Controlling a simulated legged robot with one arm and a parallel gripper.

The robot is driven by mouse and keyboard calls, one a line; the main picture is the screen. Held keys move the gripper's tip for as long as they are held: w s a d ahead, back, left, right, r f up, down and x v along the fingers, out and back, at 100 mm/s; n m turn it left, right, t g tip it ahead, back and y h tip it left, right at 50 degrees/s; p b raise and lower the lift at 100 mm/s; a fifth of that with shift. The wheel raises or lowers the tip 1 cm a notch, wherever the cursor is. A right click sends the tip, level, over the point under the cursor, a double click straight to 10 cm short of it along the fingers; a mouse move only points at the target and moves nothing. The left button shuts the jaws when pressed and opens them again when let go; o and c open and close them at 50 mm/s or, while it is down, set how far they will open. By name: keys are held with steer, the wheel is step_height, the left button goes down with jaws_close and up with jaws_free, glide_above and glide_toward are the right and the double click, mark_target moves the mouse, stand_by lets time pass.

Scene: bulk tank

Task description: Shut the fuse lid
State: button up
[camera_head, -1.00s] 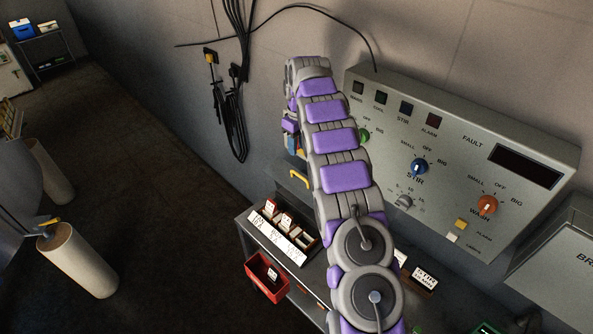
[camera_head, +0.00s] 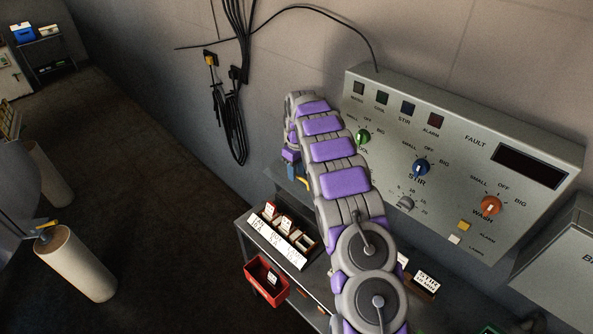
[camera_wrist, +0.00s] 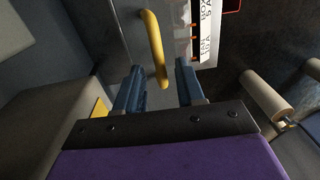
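A yellow bar handle (camera_wrist: 153,45) stands out from a grey panel, likely the fuse lid (camera_wrist: 95,22), in the wrist view. My gripper (camera_wrist: 158,85) is open, with its blue fingers on either side of the handle's near end. I cannot tell whether they touch it. In the head view my gripper (camera_head: 297,178) hangs low in front of the wall, left of the control panel, and my arm hides much of the area behind it. The lid's hinge and how far it stands open are not clear.
A grey control panel (camera_head: 460,150) with several knobs is at right. Below my gripper, a shelf (camera_head: 318,275) bears a box of labelled fuse slots (camera_head: 280,238); a red bin (camera_head: 266,285) hangs at its front. Black cables (camera_head: 236,110) hang on the wall.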

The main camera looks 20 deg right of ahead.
jaws_close()
steer(key=shift+a, duration=0.15)
stand_by(0.5)
